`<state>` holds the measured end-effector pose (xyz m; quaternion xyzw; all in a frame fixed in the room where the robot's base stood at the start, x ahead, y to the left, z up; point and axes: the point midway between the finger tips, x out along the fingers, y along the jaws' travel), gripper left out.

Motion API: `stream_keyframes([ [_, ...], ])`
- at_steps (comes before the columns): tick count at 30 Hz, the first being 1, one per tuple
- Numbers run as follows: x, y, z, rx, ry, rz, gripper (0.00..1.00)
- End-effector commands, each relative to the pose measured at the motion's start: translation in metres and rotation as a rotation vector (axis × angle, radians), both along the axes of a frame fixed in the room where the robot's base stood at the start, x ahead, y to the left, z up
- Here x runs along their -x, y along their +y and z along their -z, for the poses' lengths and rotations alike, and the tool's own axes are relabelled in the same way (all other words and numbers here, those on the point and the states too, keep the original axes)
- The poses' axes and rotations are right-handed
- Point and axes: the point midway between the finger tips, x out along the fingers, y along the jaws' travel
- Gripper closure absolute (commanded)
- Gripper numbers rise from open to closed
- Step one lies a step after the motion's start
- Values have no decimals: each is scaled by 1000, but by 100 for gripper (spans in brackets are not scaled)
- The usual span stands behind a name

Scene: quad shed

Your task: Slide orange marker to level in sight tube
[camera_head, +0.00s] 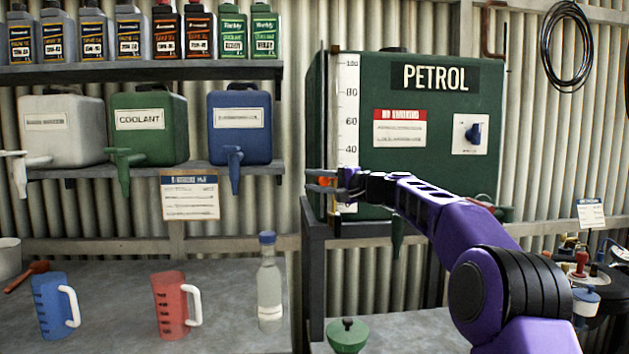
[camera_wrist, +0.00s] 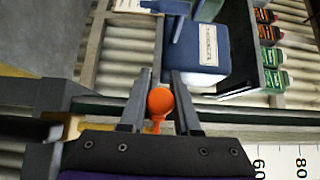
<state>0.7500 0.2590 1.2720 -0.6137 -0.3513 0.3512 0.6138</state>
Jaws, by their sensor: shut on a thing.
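A green petrol tank (camera_head: 410,165) stands on a dark stand, with a white number scale (camera_head: 347,105) up its left front edge. The scale also shows at the lower right of the wrist view (camera_wrist: 285,160). My gripper (camera_head: 318,182) reaches across the lower part of the scale from the right, below the 40 mark. It is shut on the orange marker (camera_wrist: 160,101), whose round knob sits between the two fingers in the wrist view. In the head view only a little orange (camera_head: 325,181) shows between the fingers. I cannot make out the sight tube or its liquid level.
A shelf to the left holds white, green coolant and blue (camera_head: 239,127) containers with spouts. The bench below holds a blue jug (camera_head: 52,305), a red jug (camera_head: 170,305) and a clear bottle (camera_head: 269,285). A green funnel-like item (camera_head: 347,337) stands below the tank.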

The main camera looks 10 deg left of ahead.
Motion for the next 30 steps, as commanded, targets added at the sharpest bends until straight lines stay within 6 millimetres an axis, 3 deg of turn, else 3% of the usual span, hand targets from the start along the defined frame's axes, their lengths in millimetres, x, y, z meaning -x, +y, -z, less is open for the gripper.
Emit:
stream_keyframes([
  [2, 0, 0, 0, 0, 0, 0, 100],
  [3, 0, 1, 0, 0, 0, 0, 64],
  [7, 0, 0, 0, 0, 0, 0, 41],
  [20, 4, -9, 0, 0, -1, 3, 40],
  [30, 40, -71, -1, 1, 1, 5, 40],
])
